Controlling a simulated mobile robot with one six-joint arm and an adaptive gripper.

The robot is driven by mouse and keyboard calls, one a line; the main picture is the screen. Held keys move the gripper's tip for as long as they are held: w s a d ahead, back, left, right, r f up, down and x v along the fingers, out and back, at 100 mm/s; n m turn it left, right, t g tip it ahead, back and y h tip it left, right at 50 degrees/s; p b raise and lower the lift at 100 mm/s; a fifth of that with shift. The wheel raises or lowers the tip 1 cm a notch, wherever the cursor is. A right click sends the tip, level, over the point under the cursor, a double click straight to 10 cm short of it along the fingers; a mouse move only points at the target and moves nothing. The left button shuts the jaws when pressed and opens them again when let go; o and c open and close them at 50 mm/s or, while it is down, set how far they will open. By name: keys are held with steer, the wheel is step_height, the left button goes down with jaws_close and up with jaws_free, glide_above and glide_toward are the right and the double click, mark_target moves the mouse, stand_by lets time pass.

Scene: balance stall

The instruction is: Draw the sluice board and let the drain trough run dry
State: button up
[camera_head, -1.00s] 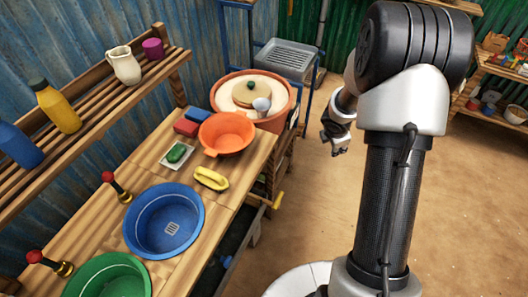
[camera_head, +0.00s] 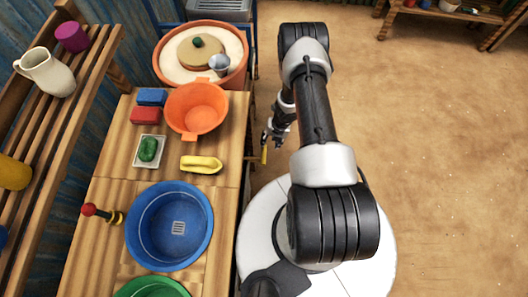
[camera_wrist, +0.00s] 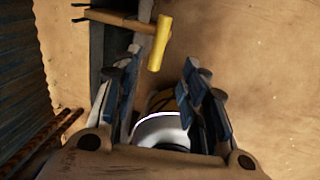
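The sluice board's yellow handle (camera_head: 264,155) sticks out past the right side of the wooden counter. In the wrist view the yellow crossbar handle (camera_wrist: 159,43) sits at the end of a wooden board (camera_wrist: 112,19). The board crosses a dark grey channel, apparently the drain trough (camera_wrist: 97,50); its inside is mostly hidden and I cannot tell whether it holds water. My gripper (camera_head: 272,134) is beside the counter, close to the handle. In the wrist view my gripper (camera_wrist: 162,62) has its fingers spread and empty, with the handle just beyond the fingertips, apart from them.
The counter holds a blue basin (camera_head: 168,227), an orange basin (camera_head: 196,108), a yellow brush-like item (camera_head: 201,164) and a green soap (camera_head: 148,149) on a dish. A large terracotta tub (camera_head: 240,70) stands behind.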

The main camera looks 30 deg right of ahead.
mark_target(264, 153)
steer(key=f+b, duration=0.1)
steer(key=f, duration=0.3)
steer(key=w+a+f+b, duration=0.1)
steer(key=f+b, duration=0.1)
steer(key=f, duration=0.2)
steer(key=a+f+b, duration=0.1)
steer(key=f, duration=0.3)
steer(key=shift+w, duration=0.25)
steer(key=shift+c, duration=0.6)
jaws_close()
